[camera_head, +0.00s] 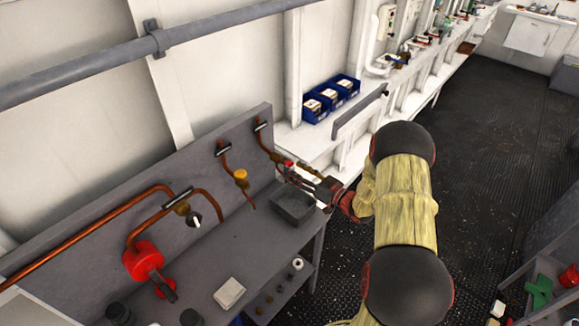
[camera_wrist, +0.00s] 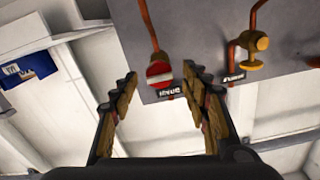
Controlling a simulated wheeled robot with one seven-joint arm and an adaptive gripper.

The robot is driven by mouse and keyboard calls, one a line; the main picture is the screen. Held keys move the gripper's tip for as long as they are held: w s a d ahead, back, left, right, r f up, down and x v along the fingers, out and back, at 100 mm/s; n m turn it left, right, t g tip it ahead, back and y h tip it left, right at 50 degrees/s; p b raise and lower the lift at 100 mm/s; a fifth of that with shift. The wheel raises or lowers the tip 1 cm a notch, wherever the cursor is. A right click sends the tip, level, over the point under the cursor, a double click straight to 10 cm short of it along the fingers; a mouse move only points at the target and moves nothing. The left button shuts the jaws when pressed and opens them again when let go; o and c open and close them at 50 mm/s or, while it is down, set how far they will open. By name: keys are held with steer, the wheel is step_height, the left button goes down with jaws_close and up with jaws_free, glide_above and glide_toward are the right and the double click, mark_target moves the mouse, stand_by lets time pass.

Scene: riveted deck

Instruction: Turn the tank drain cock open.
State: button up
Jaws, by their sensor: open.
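A cock with a round red handle crossed by a white bar (camera_wrist: 160,74) sits at the end of a copper pipe. In the wrist view it appears between the tips of my gripper (camera_wrist: 159,82), with clear gaps to both sides. In the head view the red handle (camera_head: 288,163) is small and just past the tips of my gripper (camera_head: 296,178). My gripper is open and holds nothing. I cannot tell how far the tips are from the handle. A label (camera_wrist: 169,92) beside the handle is too blurred to read surely.
A yellow cock (camera_wrist: 255,42) is on the neighbouring pipe; it also shows in the head view (camera_head: 240,176). A grey tray (camera_head: 293,205) lies on the bench below my gripper. A big red valve (camera_head: 143,260) stands left. Blue bins (camera_head: 331,97) are behind.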

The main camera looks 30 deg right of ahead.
mark_target(292, 167)
steer(key=shift+x, duration=1.75)
steer(key=shift+c, duration=0.4)
steer(key=c, duration=1.1)
